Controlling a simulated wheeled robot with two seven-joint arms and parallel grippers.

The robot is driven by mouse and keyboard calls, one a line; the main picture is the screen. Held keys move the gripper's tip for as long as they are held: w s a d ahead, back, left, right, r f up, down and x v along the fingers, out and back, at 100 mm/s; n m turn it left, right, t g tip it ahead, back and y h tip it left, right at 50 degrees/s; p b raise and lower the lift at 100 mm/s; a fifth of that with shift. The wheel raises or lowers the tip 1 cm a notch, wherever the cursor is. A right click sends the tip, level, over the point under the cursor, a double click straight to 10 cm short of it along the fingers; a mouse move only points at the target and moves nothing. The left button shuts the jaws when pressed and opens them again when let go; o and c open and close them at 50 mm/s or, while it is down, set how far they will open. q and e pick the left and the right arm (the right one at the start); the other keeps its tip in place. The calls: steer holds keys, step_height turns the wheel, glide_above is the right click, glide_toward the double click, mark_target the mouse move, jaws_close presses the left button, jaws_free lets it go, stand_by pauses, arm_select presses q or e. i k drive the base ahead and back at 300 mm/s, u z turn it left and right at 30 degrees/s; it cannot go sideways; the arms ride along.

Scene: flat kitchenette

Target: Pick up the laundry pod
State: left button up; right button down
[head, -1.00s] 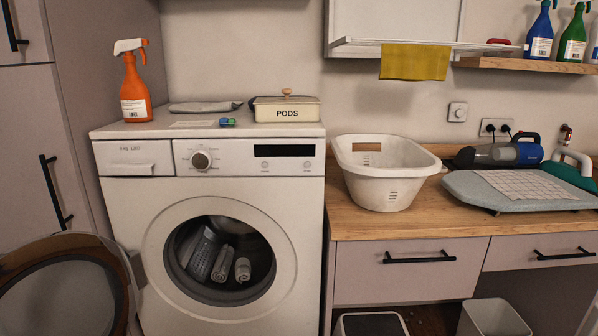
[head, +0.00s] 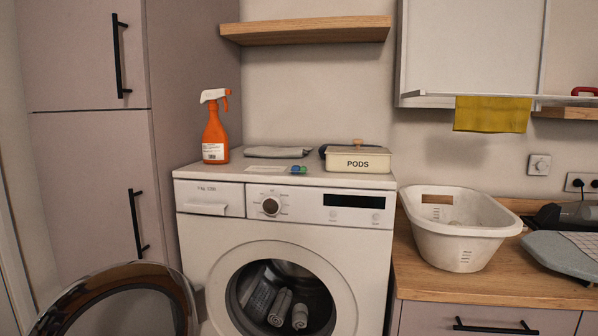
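A small blue and green laundry pod (head: 299,170) lies on top of the white washing machine (head: 292,226), near its front edge and left of a cream box marked PODS (head: 357,160). The box has a lid with a wooden knob and stands at the right of the machine top. Neither of my grippers is in the head view.
An orange spray bottle (head: 215,127) and a folded grey cloth (head: 278,152) are on the machine top. The machine's round door (head: 118,302) stands open at lower left; rolled laundry is in the drum. A white basket (head: 457,228) sits on the wooden counter at right.

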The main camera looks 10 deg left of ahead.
mark_target(295, 169)
steer(key=z, duration=1.55)
steer(key=i, duration=1.3)
steer(key=u, duration=3.85)
